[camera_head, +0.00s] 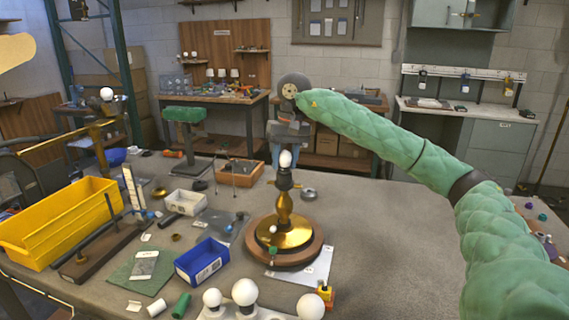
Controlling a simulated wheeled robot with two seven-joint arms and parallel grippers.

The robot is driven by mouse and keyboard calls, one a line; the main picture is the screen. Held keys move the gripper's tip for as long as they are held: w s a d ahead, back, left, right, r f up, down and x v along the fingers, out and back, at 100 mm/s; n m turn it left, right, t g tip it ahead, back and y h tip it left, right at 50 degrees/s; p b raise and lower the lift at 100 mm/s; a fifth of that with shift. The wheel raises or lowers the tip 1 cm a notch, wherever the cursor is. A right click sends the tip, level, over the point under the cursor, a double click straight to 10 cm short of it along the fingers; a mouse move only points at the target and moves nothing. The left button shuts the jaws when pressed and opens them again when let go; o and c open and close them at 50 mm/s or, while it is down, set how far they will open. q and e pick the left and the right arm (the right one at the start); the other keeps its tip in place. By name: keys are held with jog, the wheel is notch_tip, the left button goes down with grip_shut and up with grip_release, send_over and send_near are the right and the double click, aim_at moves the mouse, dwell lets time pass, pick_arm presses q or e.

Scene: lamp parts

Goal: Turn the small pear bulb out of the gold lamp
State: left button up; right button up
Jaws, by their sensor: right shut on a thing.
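The gold lamp (284,207) stands upright on a round wooden base (262,259) near the middle of the table, with a dark socket at its top. The small white pear bulb (285,159) sits upright at the socket, in line with the stem. My right gripper (286,158) comes down from above, with one finger on each side of the bulb, and is shut on it. The fingers hide the bulb's sides. I cannot tell how far its base sits in the socket. My left gripper is out of view.
A yellow bin (62,232), a blue bin (203,263) and a white box (186,203) stand to the left. Several round white bulbs (245,293) stand at the front edge. A paper sheet (318,266) lies by the lamp. The table's right side is mostly clear.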

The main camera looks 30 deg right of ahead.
jog(key=shift+n+b, duration=0.35)
jog(key=shift+n, duration=0.95)
jog(key=n+b, duration=0.1)
jog(key=n, duration=0.2)
jog(key=shift+d+n+g, duration=0.1)
jog(key=shift+n+g, duration=0.2)
jog(key=shift+g, duration=0.1)
jog(key=shift+n+b, duration=0.3)
jog(key=shift+n, duration=0.1)
jog(key=shift+r+n, duration=0.1)
jog(key=shift+n, duration=0.4)
jog(key=shift+r+n+p, duration=0.1)
jog(key=shift+n+p, duration=0.2)
jog(key=shift+n, duration=0.5)
